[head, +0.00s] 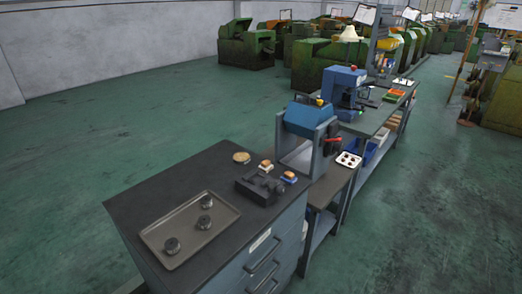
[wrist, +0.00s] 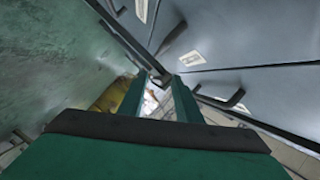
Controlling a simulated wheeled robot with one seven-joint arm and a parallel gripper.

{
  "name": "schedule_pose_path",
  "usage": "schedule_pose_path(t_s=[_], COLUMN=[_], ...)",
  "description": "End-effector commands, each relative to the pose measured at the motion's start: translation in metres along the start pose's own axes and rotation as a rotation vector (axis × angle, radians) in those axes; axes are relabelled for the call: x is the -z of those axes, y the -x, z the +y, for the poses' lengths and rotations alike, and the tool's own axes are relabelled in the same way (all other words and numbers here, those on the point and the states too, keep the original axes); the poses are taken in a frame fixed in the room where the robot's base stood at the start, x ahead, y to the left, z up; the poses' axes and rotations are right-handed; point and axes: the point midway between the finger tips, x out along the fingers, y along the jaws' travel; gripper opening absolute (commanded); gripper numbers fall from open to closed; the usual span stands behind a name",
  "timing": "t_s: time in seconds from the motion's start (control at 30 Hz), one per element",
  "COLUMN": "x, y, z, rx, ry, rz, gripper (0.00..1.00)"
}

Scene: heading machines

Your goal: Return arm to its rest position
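My gripper (wrist: 158,80) shows only in the wrist view. Its two green fingers stand apart with a gap between them, and nothing is held in the gap. The fingers point past a grey drawer cabinet front with dark bar handles (wrist: 235,98). The arm and gripper are not seen in the head view, so the arm's overall pose is hidden.
A dark-topped workbench (head: 150,205) carries a tray (head: 227,212) with three metal parts, a black fixture (head: 258,188) and brushes. Blue presses (head: 307,118) stand on benches behind. Open green floor (head: 120,125) lies left; green machines (head: 245,48) stand at the back.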

Motion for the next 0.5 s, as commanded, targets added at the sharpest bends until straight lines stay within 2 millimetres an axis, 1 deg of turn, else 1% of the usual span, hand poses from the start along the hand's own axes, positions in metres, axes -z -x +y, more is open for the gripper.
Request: schedule_pose_path(t_s=[0.03, 0.1, 0.17, 0.3, 0.37, 0.5], x=[0.014, 0.032, 0.046, 0.075, 0.086, 0.111], y=[0.015, 0.036, 0.055, 0.102, 0.123, 0.171], z=[0.007, 0.010, 0.011, 0.010, 0.008, 0.002], rx=[0.021, 0.063, 0.096, 0.166, 0.193, 0.241], ry=[0.034, 0.085, 0.131, 0.239, 0.288, 0.400], rz=[0.003, 0.006, 0.005, -0.006, -0.013, -0.036], gripper=[0.31, 0.31, 0.31, 0.31, 0.31, 0.31])
